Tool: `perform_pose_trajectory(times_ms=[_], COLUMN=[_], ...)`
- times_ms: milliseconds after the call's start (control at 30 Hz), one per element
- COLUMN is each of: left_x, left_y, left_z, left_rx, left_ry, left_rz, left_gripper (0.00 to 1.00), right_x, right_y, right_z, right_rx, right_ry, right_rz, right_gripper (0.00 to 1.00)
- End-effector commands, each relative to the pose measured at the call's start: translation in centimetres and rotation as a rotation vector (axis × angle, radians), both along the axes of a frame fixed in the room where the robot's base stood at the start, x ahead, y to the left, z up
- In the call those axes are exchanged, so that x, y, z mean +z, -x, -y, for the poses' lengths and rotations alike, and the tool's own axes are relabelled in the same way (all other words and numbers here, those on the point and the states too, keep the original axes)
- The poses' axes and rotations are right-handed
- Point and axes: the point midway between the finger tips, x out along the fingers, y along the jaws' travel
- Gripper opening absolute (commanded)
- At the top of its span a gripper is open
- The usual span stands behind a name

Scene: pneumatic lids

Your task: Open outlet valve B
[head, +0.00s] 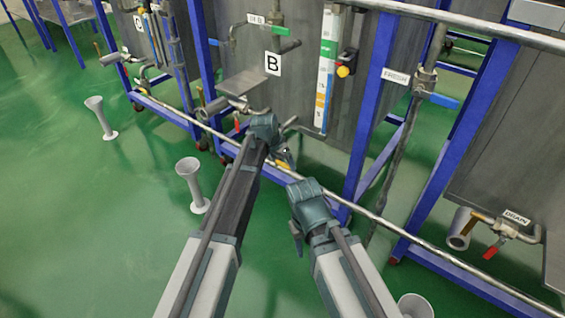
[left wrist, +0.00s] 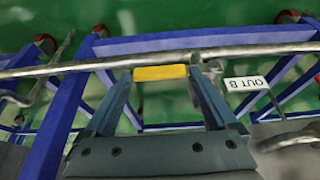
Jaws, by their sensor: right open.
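Tank B carries a white "B" sign (head: 273,64). An upside-down "OUT B" label (left wrist: 245,83) shows in the left wrist view. A yellow bar, apparently the outlet valve's handle (left wrist: 160,73), spans the gap between the fingertips of my left gripper (left wrist: 160,76). I cannot tell whether both fingers press on it. In the head view my left gripper (head: 286,156) is low in front of tank B, with a bit of yellow just beyond it; its wrist hides most of the valve. My right gripper (head: 296,238) is open and empty, lower and nearer.
A long metal rail (head: 370,215) runs across the front of the blue frames. A "DRAIN" pipe with a red handle (head: 491,252) is at the right. White flared stands (head: 192,185) (head: 100,115) are on the green floor, which is clear at the left.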

Motion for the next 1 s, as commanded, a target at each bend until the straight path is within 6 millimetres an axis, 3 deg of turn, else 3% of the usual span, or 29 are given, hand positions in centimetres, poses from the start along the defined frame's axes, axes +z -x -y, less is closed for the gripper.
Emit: perform_pose_trajectory(times_ms=[33, 400, 500, 1000], left_x=[0.01, -0.01, 0.0, 0.91], left_y=[0.0, 0.01, 0.02, -0.48], left_z=[-0.02, -0.02, -0.03, -0.51], left_rx=[0.0, 0.0, 0.0, 0.003], left_ry=[0.0, 0.0, 0.0, 0.113], left_rz=[0.0, 0.0, 0.0, -0.082], left_gripper=[0.8, 0.14, 0.0, 0.0], right_x=[0.0, 0.0, -0.01, 0.71], right_y=[0.0, 0.0, 0.0, 0.01], right_z=[0.0, 0.0, 0.0, 0.0], right_rx=[0.0, 0.0, 0.0, 0.0], right_ry=[0.0, 0.0, 0.0, 0.0], right_rz=[0.0, 0.0, 0.0, -0.001], right_gripper=[0.5, 0.5, 0.5, 0.5])
